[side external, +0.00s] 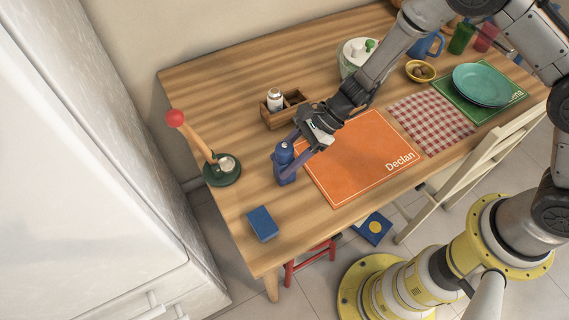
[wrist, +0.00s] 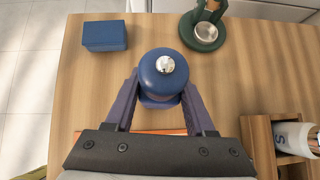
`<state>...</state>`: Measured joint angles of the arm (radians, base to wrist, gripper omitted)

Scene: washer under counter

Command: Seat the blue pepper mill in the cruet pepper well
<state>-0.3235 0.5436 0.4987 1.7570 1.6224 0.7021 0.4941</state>
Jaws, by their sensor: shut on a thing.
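The blue pepper mill (side external: 284,162) has a silver knob on top and stands upright at the left of the orange placemat. In the wrist view the mill (wrist: 163,74) is between the two purple fingers of my gripper (wrist: 161,98). My gripper (side external: 301,157) is shut on the mill in the side view; I cannot tell whether its base touches the table. The wooden cruet (side external: 270,121) stands behind the placemat, with a white shaker (side external: 274,99) in its left part. Its right part looks empty. The cruet (wrist: 262,150) also shows at the right of the wrist view.
A green-based stand with a red ball on its wooden post (side external: 221,178) is left of the mill. A blue box (side external: 262,223) lies near the front left edge. The orange placemat (side external: 360,165) is bare. A white pot (side external: 352,55) stands behind my arm.

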